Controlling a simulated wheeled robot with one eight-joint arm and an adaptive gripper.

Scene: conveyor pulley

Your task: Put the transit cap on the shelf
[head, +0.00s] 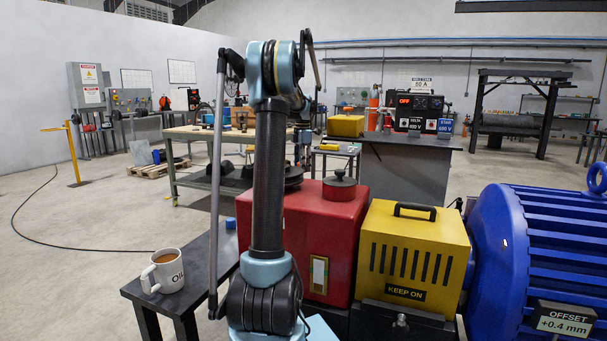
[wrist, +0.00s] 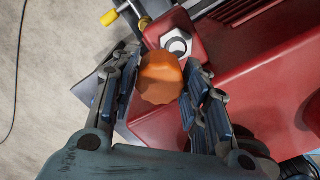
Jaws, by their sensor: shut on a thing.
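An orange faceted cap (wrist: 160,78), which I take to be the transit cap, sits between the fingers of my gripper (wrist: 158,68) in the wrist view. The fingers are shut on its two sides. The cap is over the corner of the red housing, close to a pale hex fitting (wrist: 177,43); I cannot tell whether it touches the housing. In the head view my arm hides the gripper and the cap. A dark flat-topped stand (head: 205,262) at the lower left may be the shelf.
A white mug of brown liquid (head: 163,272) stands on the dark stand, with a small blue object (head: 231,224) at its far end. The red housing (head: 335,235), a yellow guard (head: 412,255) and a blue motor (head: 545,245) fill the right. Open floor lies left.

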